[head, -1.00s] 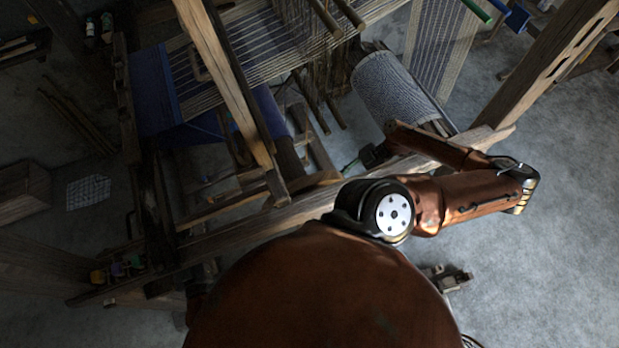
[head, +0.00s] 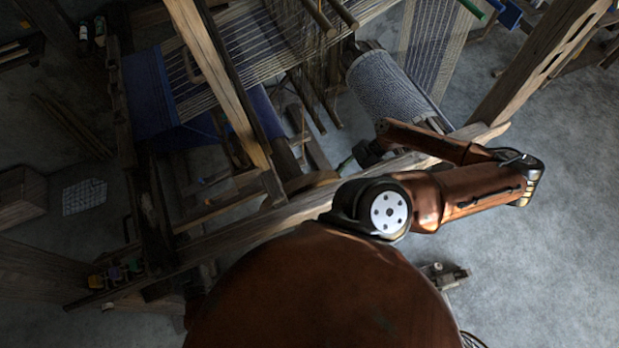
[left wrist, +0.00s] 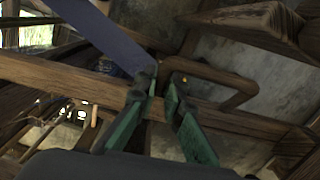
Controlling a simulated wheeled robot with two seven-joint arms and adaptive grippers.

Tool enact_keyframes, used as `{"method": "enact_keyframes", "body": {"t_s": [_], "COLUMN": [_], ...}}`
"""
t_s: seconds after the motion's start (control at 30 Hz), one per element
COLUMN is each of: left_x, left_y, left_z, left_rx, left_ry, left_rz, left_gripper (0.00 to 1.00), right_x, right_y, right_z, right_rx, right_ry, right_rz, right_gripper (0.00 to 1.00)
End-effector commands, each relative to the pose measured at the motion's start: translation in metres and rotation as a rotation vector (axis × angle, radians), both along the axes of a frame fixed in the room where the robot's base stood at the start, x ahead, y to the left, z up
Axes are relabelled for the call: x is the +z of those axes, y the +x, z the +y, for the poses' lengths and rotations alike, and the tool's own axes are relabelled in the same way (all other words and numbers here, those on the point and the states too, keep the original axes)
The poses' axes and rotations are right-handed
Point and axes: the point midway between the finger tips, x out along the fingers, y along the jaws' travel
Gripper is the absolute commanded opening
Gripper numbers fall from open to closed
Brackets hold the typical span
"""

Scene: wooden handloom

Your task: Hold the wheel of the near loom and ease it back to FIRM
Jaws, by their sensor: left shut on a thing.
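The near loom is a dark wooden frame with a long lower beam (head: 235,232) in the head view. A curved wooden piece (head: 312,183), which I take for part of the wheel, lies just left of the fingertips. In the left wrist view the green fingers of my left gripper (left wrist: 163,82) close in at the left end of a bent brown bar (left wrist: 225,78). The grip itself is small and dark, and any FIRM mark cannot be read. My right gripper is not seen.
A roll of grey patterned cloth (head: 388,86) lies just beyond my left forearm. A blue cloth (head: 150,95) and stretched warp threads (head: 270,45) cover the loom's far side. A slanted post (head: 215,80) stands left of the gripper. Bare floor (head: 560,270) is at the right.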

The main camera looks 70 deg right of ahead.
Motion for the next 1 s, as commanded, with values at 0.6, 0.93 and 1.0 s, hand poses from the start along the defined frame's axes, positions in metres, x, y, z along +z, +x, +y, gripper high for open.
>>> {"method": "enact_keyframes", "body": {"t_s": [0.6,0.93,1.0], "left_x": [-0.005,-0.017,-0.017], "left_y": [0.0,0.0,0.0], "left_z": [0.0,0.0,0.0], "left_rx": [-0.001,-0.002,-0.002], "left_ry": [0.013,0.048,0.05], "left_rz": [-0.009,-0.044,-0.048], "left_gripper": [0.0,0.0,0.0], "right_x": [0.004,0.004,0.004], "right_y": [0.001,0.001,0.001], "right_z": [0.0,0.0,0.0], "right_rx": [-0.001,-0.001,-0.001], "right_ry": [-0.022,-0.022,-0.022], "right_rz": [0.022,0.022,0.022], "right_gripper": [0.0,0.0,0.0]}}
